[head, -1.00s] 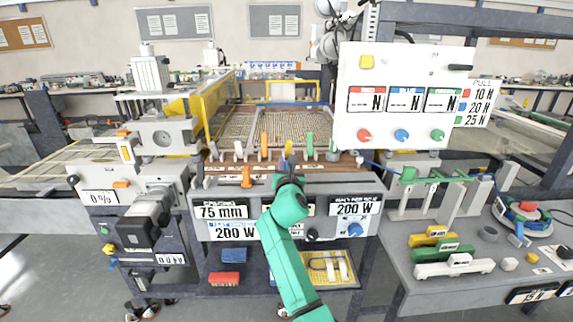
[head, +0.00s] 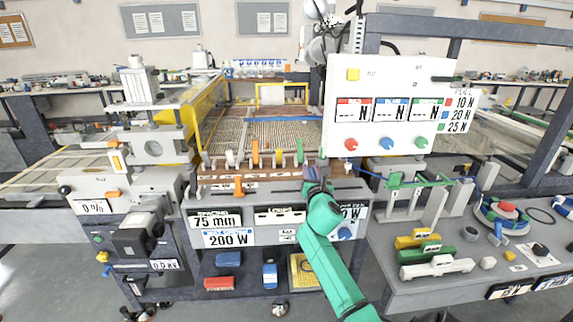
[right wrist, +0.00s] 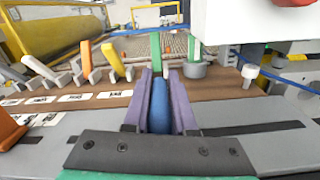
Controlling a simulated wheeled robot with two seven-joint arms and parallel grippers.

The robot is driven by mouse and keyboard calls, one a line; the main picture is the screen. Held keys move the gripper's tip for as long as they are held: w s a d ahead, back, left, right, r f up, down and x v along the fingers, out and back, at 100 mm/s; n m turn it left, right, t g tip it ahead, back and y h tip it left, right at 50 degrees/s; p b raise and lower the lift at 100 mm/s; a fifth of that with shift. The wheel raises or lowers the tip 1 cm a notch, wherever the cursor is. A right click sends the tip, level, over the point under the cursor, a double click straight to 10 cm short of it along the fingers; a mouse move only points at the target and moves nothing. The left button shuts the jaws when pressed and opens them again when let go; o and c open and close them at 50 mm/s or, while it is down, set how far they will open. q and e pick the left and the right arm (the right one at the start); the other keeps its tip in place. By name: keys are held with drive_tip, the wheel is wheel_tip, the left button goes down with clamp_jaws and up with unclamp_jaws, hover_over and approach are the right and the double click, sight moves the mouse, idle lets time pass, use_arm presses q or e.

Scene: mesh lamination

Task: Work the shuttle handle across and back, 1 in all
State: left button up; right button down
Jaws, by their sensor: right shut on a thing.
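My right gripper (head: 313,176) reaches over the front of the bench machine, to the right of its middle. In the right wrist view its two purple fingers (right wrist: 161,78) are closed on an upright blue handle (right wrist: 160,110), which I take as the shuttle handle. The handle's foot is hidden by the gripper. A dark slot (right wrist: 262,128) runs left to right along the grey front rail, level with the handle. A green lever (right wrist: 155,48) stands just behind the fingers. My left gripper is not in view.
Orange levers (head: 254,151) and pale ones stand in a row on the brown strip behind the rail. An orange knob (head: 238,186) sits on the rail further left. A white panel (head: 388,105) overhangs at the right. A side table (head: 450,283) holds coloured blocks.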

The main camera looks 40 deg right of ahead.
drive_tip(key=s+d, duration=0.5)
drive_tip(key=d, duration=0.2)
drive_tip(key=s+d, duration=0.3)
drive_tip(key=d, duration=0.1)
drive_tip(key=shift+s+d, duration=0.2)
drive_tip(key=shift+s, duration=0.15)
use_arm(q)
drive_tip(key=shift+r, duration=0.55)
use_arm(e)
drive_tip(key=c, duration=1)
unclamp_jaws()
drive_tip(key=shift+o, duration=1.2)
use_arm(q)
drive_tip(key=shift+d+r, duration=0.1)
use_arm(e)
drive_tip(key=shift+s+d, duration=0.15)
drive_tip(key=shift+d, duration=0.05)
